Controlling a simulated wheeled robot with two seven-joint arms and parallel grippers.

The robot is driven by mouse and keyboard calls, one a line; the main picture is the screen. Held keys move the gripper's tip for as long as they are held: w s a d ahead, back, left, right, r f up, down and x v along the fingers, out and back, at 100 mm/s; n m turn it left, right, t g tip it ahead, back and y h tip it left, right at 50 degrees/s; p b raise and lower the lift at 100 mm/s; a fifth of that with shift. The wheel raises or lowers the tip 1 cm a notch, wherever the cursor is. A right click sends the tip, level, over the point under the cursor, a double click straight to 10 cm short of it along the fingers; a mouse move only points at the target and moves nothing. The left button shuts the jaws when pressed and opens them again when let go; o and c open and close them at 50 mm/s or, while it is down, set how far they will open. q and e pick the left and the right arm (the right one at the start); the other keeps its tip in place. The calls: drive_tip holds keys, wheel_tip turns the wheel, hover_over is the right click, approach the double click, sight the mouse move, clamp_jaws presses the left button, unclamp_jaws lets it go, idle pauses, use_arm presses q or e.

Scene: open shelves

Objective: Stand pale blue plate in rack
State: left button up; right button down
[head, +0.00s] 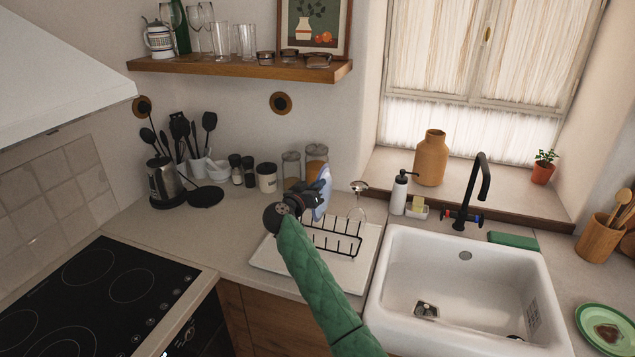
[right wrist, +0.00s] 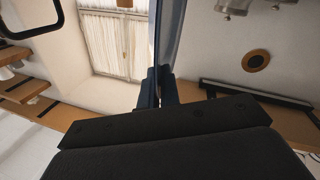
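The pale blue plate (head: 323,184) is upright, seen nearly edge-on, above the back of the black wire rack (head: 338,247). My right gripper (head: 313,199) is shut on the plate's lower part. In the right wrist view the plate (right wrist: 169,38) rises as a thin blue-grey sheet from between the two dark fingers (right wrist: 158,88). My arm and gripper hide the left part of the rack. I cannot tell whether the plate touches the rack. My left gripper is not in view.
The rack stands on a white draining board (head: 367,262) left of the white sink (head: 460,262). A soap bottle (head: 399,192) and black tap (head: 477,192) are to the right. A wooden shelf (head: 240,68) hangs above.

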wheel_tip(320, 180, down, 4)
drive_tip(key=shift+b, duration=0.95)
drive_tip(key=shift+f+b, duration=0.7)
drive_tip(key=shift+b, duration=0.15)
drive_tip(key=shift+f, duration=0.1)
drive_tip(key=shift+f+b, duration=0.6)
drive_tip(key=shift+b, duration=0.2)
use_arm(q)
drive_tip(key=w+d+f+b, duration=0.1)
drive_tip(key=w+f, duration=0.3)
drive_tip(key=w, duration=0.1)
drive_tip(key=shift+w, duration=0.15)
use_arm(e)
drive_tip(key=shift+f, duration=0.5)
